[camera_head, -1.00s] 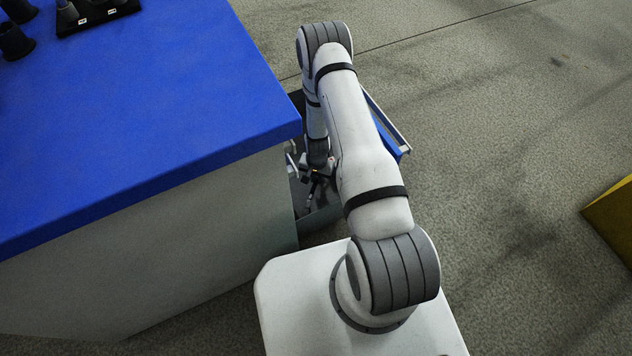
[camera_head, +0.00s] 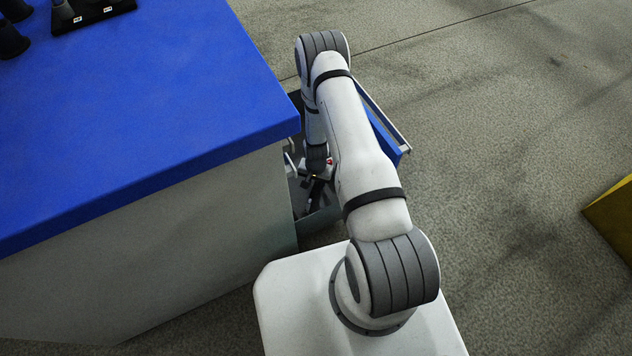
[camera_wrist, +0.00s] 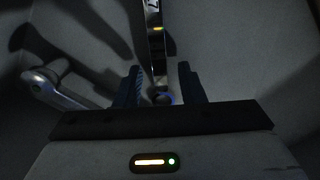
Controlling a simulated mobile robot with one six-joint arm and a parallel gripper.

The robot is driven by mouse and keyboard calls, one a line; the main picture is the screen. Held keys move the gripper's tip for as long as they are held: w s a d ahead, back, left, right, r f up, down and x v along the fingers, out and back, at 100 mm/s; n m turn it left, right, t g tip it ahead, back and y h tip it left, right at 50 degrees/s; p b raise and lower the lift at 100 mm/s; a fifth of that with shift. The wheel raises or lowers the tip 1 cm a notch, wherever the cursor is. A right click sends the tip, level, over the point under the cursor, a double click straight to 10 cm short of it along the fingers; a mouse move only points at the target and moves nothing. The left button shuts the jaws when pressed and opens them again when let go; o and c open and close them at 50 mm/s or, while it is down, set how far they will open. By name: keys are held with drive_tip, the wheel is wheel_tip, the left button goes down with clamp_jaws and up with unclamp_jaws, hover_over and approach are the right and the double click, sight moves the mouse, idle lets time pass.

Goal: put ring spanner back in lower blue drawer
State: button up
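The blue-fronted drawer (camera_head: 384,137) stands pulled out at the cabinet's right side. My gripper (camera_head: 313,197) is down inside it, partly hidden by my arm. In the wrist view, my gripper (camera_wrist: 160,88) has its two dark fingers apart, one on each side of a shiny spanner (camera_wrist: 154,38) marked with a 7. A dark gap shows between the spanner and each finger. The spanner's near end lies between the fingers; its far end is out of view. A second metal tool (camera_wrist: 48,84) with a round end lies to the left on the grey drawer floor.
The blue-topped cabinet (camera_head: 150,100) stands close on the left of my arm. A black holder (camera_head: 92,14) and dark cups are on its top. A yellow object (camera_head: 613,220) is at the right edge. The floor between is clear.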

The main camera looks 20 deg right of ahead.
wheel_tip(320, 180, up, 12)
drive_tip(key=p, duration=0.4)
wheel_tip(320, 180, up, 27)
drive_tip(key=n, duration=0.3)
hover_over(316, 184)
drive_tip(key=s+a, duration=0.1)
drive_tip(key=s+r+n+t, duration=0.1)
drive_tip(key=s+r+n, duration=0.2)
drive_tip(key=s+r, duration=1.6)
drive_tip(key=shift+s+a+n, duration=0.15)
drive_tip(key=shift+a+n, duration=0.25)
drive_tip(key=shift+r, duration=0.1)
